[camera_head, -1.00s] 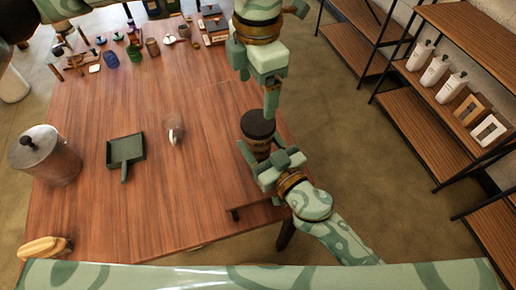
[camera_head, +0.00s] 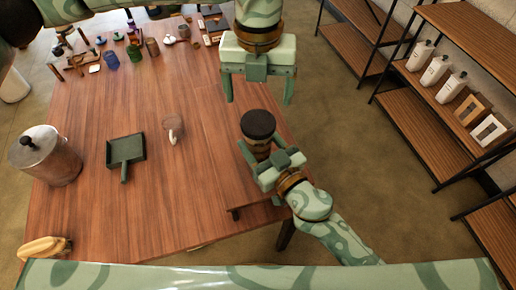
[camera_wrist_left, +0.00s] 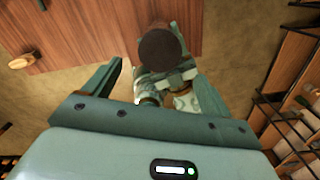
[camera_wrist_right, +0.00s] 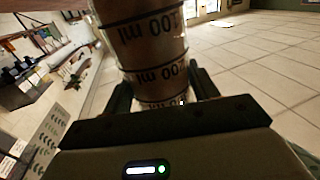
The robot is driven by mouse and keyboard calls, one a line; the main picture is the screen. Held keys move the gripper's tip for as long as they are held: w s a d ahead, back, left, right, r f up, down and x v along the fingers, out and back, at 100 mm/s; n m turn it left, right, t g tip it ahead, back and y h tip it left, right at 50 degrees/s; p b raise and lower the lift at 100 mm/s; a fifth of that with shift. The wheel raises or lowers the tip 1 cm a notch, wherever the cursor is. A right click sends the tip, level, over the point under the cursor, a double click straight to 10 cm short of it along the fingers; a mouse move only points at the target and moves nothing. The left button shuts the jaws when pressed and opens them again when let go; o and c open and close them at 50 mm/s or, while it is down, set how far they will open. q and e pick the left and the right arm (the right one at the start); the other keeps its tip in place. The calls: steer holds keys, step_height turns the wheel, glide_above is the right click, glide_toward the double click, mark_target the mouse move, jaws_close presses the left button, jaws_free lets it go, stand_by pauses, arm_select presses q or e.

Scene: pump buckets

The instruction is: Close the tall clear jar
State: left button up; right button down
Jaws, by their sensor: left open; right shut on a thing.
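The tall clear jar (camera_head: 258,150) stands upright at the right edge of the table, with a round dark lid (camera_head: 258,124) on its top. Dark volume markings show on the jar (camera_wrist_right: 152,50) in the right wrist view. My right gripper (camera_head: 264,158) is shut around the jar's body from the near side. My left gripper (camera_head: 259,101) is open and empty, pointing down above the lid, its fingers spread left and right. In the left wrist view the lid (camera_wrist_left: 163,48) lies between and beyond the fingertips. How tightly the lid sits cannot be told.
Several small items crowd the far end. A shelf (camera_head: 450,75) with white bottles stands at the right, apart from the table.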

mark_target(258, 121)
arm_select(q)
step_height(258, 121, down, 7)
steer(key=shift+f, duration=0.2)
stand_by(0.3)
steer(key=c, duration=1)
steer(key=m, duration=1.1)
arm_select(e)
steer(key=shift+f, duration=0.1)
arm_select(q)
steer(key=o, duration=1.1)
steer(key=shift+r, duration=0.1)
